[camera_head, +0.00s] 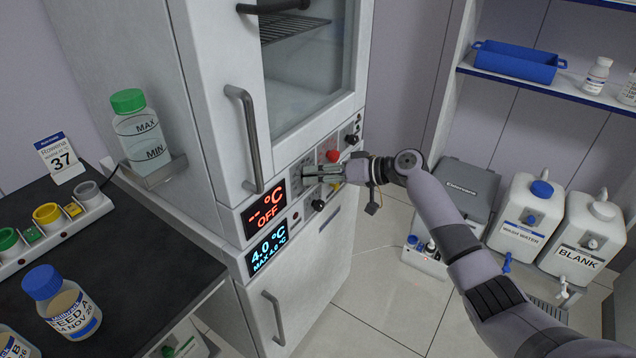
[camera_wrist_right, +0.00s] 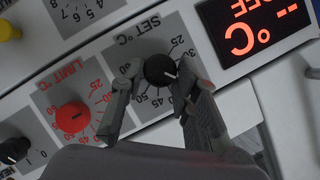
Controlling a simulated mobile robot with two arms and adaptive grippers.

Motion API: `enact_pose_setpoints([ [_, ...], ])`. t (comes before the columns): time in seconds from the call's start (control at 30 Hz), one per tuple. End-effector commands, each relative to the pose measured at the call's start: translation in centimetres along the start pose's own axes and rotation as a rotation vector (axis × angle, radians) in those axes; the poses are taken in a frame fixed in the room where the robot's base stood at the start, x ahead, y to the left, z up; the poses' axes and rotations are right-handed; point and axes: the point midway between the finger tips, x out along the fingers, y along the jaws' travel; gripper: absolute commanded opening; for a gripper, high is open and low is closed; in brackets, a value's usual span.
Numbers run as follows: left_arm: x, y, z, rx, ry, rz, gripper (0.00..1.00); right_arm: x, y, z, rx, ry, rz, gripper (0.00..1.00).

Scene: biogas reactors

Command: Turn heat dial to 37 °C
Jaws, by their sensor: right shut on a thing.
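The heat dial is a black round knob (camera_wrist_right: 160,70) on the panel marked "SET °C", with 25 and 45–50 legible around it. My right gripper (camera_wrist_right: 155,85) has one finger on each side of this knob and is shut on it. A white pointer mark shows on the knob's right side; the numbers there are partly hidden by the finger. In the head view my right gripper (camera_head: 306,174) reaches the panel from the right and hides the knob. The red display (camera_head: 267,208) reads "-- °C OFF". My left gripper is not in view.
A red "LIMIT °C" dial (camera_wrist_right: 72,117) sits beside the set dial, with a black 0/1 switch (camera_wrist_right: 14,150) beyond it. The blue display (camera_head: 267,250) reads 4.0 °C. White canisters (camera_head: 527,215) stand at right.

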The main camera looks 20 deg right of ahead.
Motion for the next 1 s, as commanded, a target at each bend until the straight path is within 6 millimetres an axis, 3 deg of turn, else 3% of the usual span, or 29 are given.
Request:
enact_pose_setpoints([
  [0.33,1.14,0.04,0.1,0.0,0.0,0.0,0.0,0.05,0.22,0.04,0.125,-0.007,-0.058,0.01],
  [0.87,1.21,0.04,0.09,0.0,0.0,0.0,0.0,0.02,0.21,-0.01,0.146,-0.007,-0.067,0.01],
  [0.9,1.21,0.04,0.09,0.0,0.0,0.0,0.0,0.01,0.21,-0.01,0.146,-0.007,-0.066,0.3],
  [1.0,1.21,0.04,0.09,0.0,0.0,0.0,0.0,0.01,0.21,-0.01,0.145,-0.007,-0.066,0.37],
])
